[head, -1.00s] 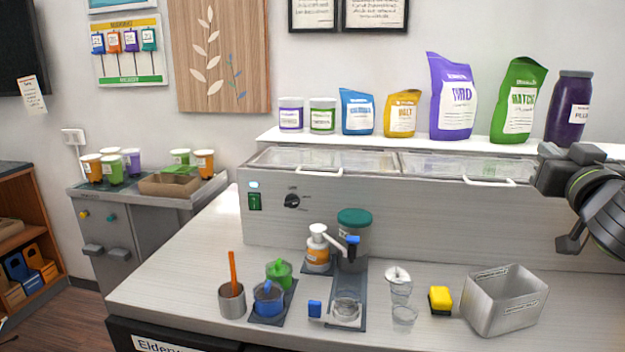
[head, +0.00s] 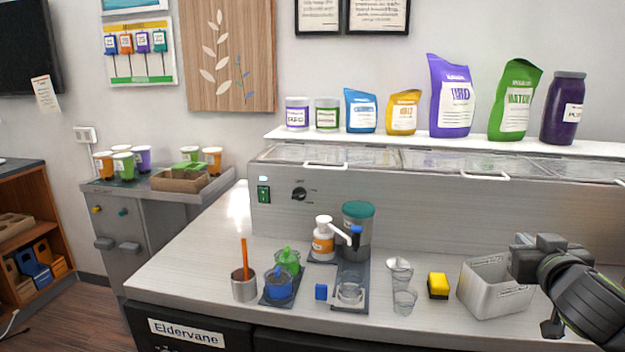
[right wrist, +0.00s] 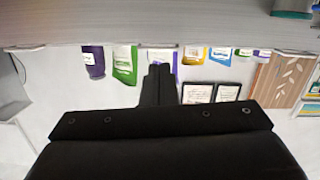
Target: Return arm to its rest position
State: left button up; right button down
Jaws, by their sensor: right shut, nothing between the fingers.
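My right arm comes in from the right edge of the head view. Its dark gripper (head: 521,260) is beside and partly in front of the grey bin (head: 482,290) at the counter's right. In the right wrist view its fingers (right wrist: 160,82) are together and hold nothing. The wrist picture is upside down, with the wall and bags beyond the fingers. Whether the gripper touches the bin cannot be told. My left gripper is out of view.
On the counter (head: 200,275) stand a clear cup stack (head: 403,300), a yellow block (head: 438,286), a pump bottle (head: 323,240), a green-lidded jar (head: 357,230) and a steel cup (head: 244,287). The long steel cabinet (head: 400,215) closes off the back.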

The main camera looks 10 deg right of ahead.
jog(key=s+a+f+g+y, duration=0.1)
jog(key=s+f+g, duration=0.15)
jog(key=f, duration=0.55)
jog(key=s+a+f+g, duration=0.1)
jog(key=s+a+f, duration=0.15)
jog(key=f, duration=0.55)
jog(key=s+a+f+n+g+y, duration=0.1)
jog(key=s+a+f+g, duration=0.35)
jog(key=s+f, duration=0.75)
jog(key=s+a+f+n+g+y, duration=0.15)
jog(key=s+a+f+g, duration=0.35)
jog(key=s+f, duration=0.6)
notch_tip(320, 180, down, 25)
jog(key=s+b, duration=0.2)
jog(key=s, duration=0.1)
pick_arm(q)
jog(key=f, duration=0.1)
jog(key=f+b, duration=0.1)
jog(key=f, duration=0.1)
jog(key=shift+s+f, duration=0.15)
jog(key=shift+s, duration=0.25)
pick_arm(e)
jog(key=s+f+g, duration=0.1)
jog(key=s+f, duration=1.3)
jog(key=f, duration=0.2)
jog(key=shift+a+f+y, duration=0.15)
jog(key=shift+a+y, duration=0.3)
jog(key=shift+m, duration=0.25)
